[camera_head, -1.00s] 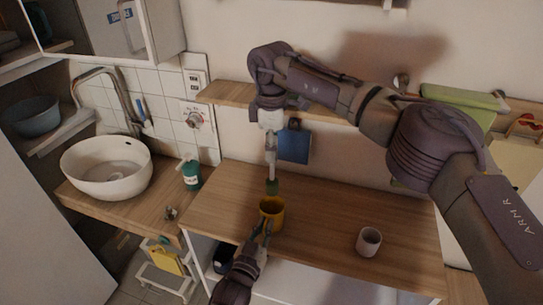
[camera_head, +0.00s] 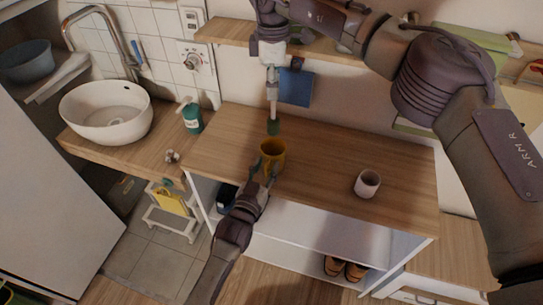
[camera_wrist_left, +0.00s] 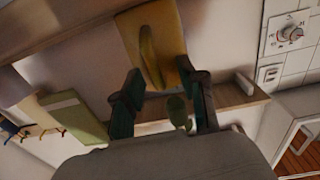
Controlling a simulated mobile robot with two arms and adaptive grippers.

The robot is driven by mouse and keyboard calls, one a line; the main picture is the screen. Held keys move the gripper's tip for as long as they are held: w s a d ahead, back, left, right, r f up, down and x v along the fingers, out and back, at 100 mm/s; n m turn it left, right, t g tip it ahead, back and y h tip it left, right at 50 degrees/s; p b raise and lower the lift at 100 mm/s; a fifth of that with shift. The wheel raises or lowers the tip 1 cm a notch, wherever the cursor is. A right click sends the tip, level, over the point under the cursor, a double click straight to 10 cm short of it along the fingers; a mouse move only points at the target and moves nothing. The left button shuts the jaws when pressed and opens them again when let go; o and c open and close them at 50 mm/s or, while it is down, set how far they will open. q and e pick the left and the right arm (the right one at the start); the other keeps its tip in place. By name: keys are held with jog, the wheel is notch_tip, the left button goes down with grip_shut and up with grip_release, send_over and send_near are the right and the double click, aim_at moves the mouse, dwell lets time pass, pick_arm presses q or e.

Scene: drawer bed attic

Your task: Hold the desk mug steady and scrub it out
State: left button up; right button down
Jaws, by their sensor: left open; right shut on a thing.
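The yellow mug (camera_head: 272,153) stands upright on the wooden desk top (camera_head: 330,160) near its front edge. My left gripper (camera_head: 264,170) is open at the mug's near side, with its fingers close to it; I cannot tell whether they touch. In the left wrist view, the mug (camera_wrist_left: 182,42) with its curved handle shows beyond the two spread fingers (camera_wrist_left: 165,100). My right gripper (camera_head: 271,64) is shut on the pale handle of a brush (camera_head: 272,92). The brush hangs upright, green head (camera_head: 273,127) down, just behind and above the mug in the head view.
A pale pink cup (camera_head: 367,183) stands on the desk to the right. A green soap bottle (camera_head: 192,117) and white basin (camera_head: 106,116) are at left. A wall shelf (camera_head: 225,33) runs behind my right gripper. The desk between mug and cup is clear.

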pick_arm(q)
jog(key=v, duration=1.2)
